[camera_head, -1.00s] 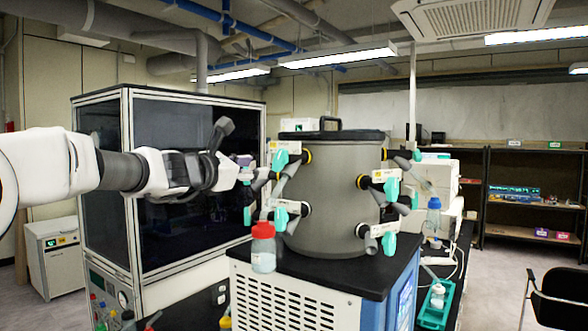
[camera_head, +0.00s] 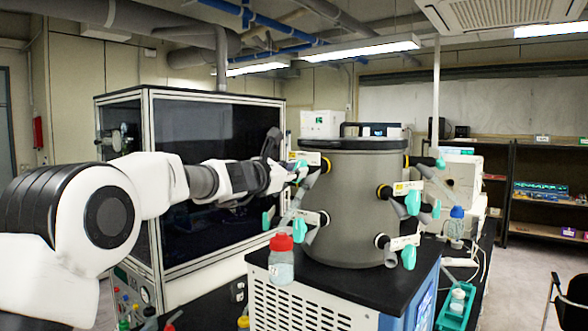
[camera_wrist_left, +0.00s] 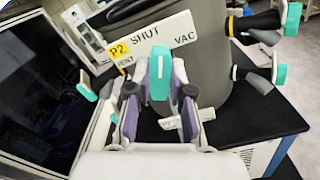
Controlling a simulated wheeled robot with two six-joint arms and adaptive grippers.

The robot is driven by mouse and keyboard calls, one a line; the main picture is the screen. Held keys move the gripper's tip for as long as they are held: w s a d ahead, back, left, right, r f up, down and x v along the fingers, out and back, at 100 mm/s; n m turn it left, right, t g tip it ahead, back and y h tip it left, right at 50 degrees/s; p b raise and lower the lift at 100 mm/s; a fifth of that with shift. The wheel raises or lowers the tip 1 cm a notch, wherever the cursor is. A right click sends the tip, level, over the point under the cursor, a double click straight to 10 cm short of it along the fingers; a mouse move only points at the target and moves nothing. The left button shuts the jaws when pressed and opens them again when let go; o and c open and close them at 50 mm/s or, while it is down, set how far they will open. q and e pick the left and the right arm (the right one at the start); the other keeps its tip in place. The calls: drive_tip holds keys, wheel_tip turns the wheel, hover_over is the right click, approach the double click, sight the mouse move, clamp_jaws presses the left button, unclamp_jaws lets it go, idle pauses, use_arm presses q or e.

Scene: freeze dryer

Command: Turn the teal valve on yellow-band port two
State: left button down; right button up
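The teal valve handle (camera_wrist_left: 160,78) of port two is at the centre of the left wrist view. A white label (camera_wrist_left: 150,45) with a yellow P2 patch and the words SHUT and VAC is right behind it. My left gripper (camera_wrist_left: 162,88) is open, with a purple-padded finger on each side of the handle; contact is not clear. In the head view, my left gripper (camera_head: 292,172) reaches the upper left port of the grey drum (camera_head: 352,210), and the handle there is largely hidden. My right gripper is not in view.
A red-capped bottle (camera_head: 281,262) stands on the black top below my left gripper. A dark-glass cabinet (camera_head: 200,150) is close on the left. Other teal valves stick out lower left (camera_head: 298,222) and at the right of the drum (camera_head: 413,200).

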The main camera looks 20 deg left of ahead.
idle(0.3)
use_arm(q)
drive_tip(key=m+b, duration=0.3)
drive_tip(key=b, duration=0.1)
drive_tip(key=shift+f, duration=0.1)
drive_tip(key=m+b, duration=0.2)
drive_tip(key=shift+m, duration=0.4)
drive_tip(key=shift+r+m+b, duration=0.2)
drive_tip(key=shift+m+b, duration=0.15)
drive_tip(key=shift+m, duration=0.25)
drive_tip(key=shift+s+r, duration=0.1)
drive_tip(key=c, duration=1)
unclamp_jaws()
drive_tip(key=shift+d, duration=0.1)
drive_tip(key=shift+c, duration=0.2)
drive_tip(key=shift+w+d+f, duration=0.1)
drive_tip(key=shift+w+f, duration=0.15)
drive_tip(key=v, duration=1.1)
drive_tip(key=shift+s, duration=0.35)
